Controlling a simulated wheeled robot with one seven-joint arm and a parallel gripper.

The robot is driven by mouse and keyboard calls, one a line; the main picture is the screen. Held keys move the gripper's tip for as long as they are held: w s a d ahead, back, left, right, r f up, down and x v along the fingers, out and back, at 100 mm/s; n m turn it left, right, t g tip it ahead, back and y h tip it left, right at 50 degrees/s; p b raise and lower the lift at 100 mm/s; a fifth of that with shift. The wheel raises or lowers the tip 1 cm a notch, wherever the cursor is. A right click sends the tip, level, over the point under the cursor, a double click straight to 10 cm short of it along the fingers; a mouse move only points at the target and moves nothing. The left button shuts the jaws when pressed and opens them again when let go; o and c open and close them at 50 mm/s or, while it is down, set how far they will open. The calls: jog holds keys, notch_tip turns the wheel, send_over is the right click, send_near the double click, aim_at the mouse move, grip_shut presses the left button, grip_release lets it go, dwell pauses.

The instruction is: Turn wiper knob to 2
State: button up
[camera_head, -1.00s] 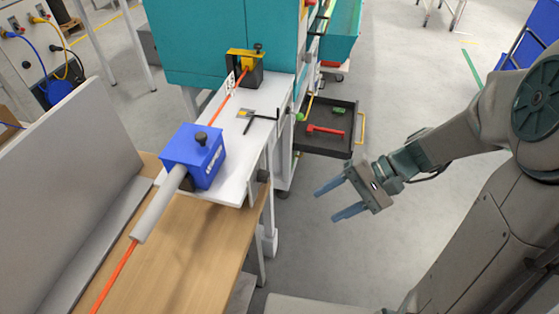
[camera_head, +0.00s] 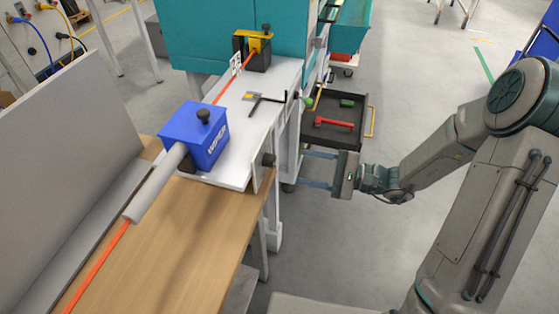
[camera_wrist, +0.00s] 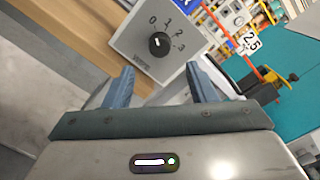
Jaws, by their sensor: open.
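The wiper knob (camera_wrist: 158,43) is a round black knob on a light grey panel (camera_wrist: 132,38) marked 0, 1, 2 and 3, with small lettering below that looks like "WIPER". Its pale pointer mark is too small for me to tell the number. In the head view the knob (camera_head: 268,160) sticks out from the right side of the bench, near the blue WIPER box (camera_head: 195,136). My gripper (camera_head: 302,169) is open and empty, to the right of the knob and apart from it. In the wrist view the gripper's (camera_wrist: 159,70) blue fingers point toward the panel, with the knob beyond the gap between them.
An orange cable (camera_head: 98,264) runs through the grey tube and blue box to a yellow-topped guide (camera_head: 258,50). A hex key (camera_head: 267,102) lies on the white plate. A black tray (camera_head: 333,120) with a red tool sits behind my gripper. Open floor lies to the right.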

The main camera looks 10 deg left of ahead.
aim_at(275, 162)
jog(key=a, duration=0.8)
jog(key=shift+w, duration=0.1)
jog(key=shift+d, duration=0.1)
jog(key=shift+p, duration=0.3)
jog(key=c, duration=1)
